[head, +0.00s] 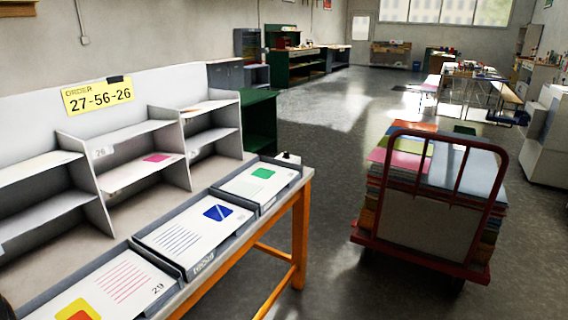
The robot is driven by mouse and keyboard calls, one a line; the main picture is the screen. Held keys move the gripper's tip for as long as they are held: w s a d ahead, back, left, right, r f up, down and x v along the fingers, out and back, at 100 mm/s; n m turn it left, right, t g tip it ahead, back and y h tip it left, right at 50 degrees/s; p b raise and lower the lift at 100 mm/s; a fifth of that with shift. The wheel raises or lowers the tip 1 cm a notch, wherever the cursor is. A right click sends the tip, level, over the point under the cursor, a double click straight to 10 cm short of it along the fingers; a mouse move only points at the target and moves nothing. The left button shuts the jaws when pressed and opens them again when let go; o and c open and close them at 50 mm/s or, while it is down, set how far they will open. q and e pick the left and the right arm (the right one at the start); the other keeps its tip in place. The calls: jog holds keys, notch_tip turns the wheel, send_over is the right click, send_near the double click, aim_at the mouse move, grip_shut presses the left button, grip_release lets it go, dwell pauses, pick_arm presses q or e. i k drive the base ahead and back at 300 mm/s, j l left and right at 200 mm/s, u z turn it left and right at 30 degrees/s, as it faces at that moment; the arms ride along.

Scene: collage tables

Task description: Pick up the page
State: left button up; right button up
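Several white pages are in view. The nearest page (118,283) has red lines, a yellow and red shape and the number 29, and lies in a grey tray at the bottom left. The middle page (190,232) has blue lines and a blue square and lies in the middle tray. The far page (243,184) has a green shape and lies in the far tray. Another page with a pink shape (156,158) lies on a shelf behind. Neither of my grippers is in view.
A yellow sign (97,95) reads ORDER 27-56-26 above the grey shelf unit (177,140). The trays stand on an orange-legged table (300,235). A red cart (420,255) loaded with coloured sheets stands to the right. Grey floor (318,200) lies clear between them.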

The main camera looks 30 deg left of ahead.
aim_at(186, 239)
jog(key=i+j+u, duration=0.15)
jog(key=i+u, duration=0.65)
jog(key=z, duration=9.85)
